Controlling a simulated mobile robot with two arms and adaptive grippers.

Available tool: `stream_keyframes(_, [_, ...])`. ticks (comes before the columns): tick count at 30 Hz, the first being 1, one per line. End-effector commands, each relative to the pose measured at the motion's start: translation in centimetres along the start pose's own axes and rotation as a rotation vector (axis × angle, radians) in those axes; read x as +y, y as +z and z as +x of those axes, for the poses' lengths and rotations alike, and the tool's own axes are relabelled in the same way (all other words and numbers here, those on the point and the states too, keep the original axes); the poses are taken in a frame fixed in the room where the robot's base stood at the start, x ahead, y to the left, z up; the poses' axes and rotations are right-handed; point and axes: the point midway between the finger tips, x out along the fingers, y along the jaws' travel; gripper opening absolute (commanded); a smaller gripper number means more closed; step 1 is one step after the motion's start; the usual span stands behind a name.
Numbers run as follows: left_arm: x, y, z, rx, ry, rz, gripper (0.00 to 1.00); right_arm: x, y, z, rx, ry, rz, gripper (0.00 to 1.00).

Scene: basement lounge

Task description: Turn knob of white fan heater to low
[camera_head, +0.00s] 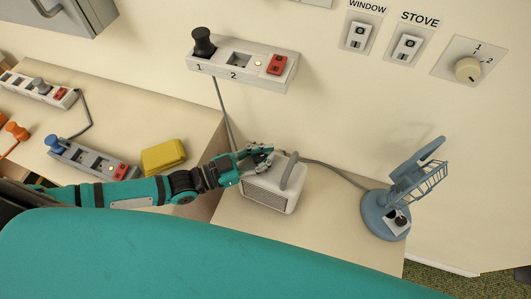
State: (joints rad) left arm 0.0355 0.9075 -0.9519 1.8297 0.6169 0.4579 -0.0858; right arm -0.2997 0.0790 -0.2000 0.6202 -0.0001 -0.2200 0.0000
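The white fan heater (264,191) stands on the light-topped surface right of centre, with a grille on its front and a grey handle (293,170) over its top. My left arm comes in from the left, and its gripper (262,154) is at the top left back of the heater. The fingers overlap the heater's top edge in the picture. I cannot tell whether they touch it or how far apart they are. The heater's knob is not clearly visible; the gripper may be covering it. My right gripper is not in view.
A blue-grey desk lamp (385,212) stands right of the heater. A yellow folded cloth (163,156) and power strips (92,160) lie on the left counter. A wall outlet strip (243,66) holds a black plug above. A wall dial (467,69) is at upper right.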

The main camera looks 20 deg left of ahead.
Motion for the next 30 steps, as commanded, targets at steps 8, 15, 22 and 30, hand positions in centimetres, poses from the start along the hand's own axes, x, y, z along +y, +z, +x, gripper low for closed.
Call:
stream_keyframes(8, [0.04,0.0,0.01,0.001,0.0,-0.001,0.0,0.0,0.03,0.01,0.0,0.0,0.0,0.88])
stream_keyframes(15, [0.04,0.0,0.01,0.001,0.0,-0.001,0.3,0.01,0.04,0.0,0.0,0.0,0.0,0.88])
stream_keyframes(22, [0.03,-0.01,0.01,0.001,0.0,0.0,0.5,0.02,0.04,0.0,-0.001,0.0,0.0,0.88])
stream_keyframes(30, [0.02,0.09,-0.57,-0.002,0.0,0.0,0.5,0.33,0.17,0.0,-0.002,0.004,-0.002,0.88])
